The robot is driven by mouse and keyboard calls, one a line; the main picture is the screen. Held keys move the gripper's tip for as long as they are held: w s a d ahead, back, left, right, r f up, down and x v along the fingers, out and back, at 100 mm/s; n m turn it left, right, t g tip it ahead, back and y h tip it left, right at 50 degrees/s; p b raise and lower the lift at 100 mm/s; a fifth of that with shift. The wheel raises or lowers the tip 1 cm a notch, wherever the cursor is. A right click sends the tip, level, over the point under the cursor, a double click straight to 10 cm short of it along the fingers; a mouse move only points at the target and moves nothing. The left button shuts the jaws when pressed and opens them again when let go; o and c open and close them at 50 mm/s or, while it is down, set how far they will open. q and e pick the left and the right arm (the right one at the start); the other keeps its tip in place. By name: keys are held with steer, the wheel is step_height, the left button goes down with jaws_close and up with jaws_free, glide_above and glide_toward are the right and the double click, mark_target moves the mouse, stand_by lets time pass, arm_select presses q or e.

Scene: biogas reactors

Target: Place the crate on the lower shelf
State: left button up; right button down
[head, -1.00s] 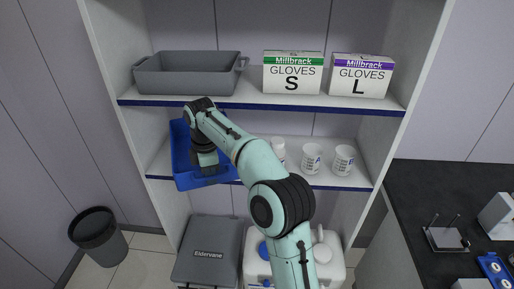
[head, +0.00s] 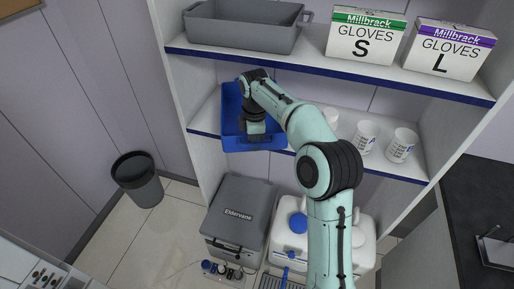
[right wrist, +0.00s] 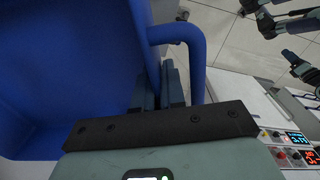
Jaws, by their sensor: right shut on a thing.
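The blue crate (head: 232,112) is at the left end of the lower shelf (head: 345,160), with its front bottom edge at or slightly past the shelf's blue front edge. My right gripper (head: 256,138) is shut on the crate's near side. In the right wrist view the fingers (right wrist: 172,85) are closed at the blue handle bar (right wrist: 198,60) beside the crate wall (right wrist: 75,70). Whether the crate's base rests fully on the shelf is hidden. My left gripper does not show in the head view.
A grey crate (head: 245,28) and two glove boxes (head: 366,36) (head: 447,50) stand on the upper shelf above. White beakers (head: 366,136) (head: 401,145) stand right of the blue crate. A grey Eldervane box (head: 240,212) is below; a dark bin (head: 138,180) stands left.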

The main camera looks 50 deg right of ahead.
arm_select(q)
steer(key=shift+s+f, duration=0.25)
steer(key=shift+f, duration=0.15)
arm_select(e)
steer(key=shift+f, duration=1.5)
steer(key=shift+w+f, duration=0.1)
steer(key=shift+f, duration=0.05)
steer(key=c, duration=1.2)
jaws_free()
step_height(320, 180, up, 12)
steer(key=p, duration=0.2)
steer(key=shift+r+p, duration=0.2)
steer(key=shift+p, duration=0.15)
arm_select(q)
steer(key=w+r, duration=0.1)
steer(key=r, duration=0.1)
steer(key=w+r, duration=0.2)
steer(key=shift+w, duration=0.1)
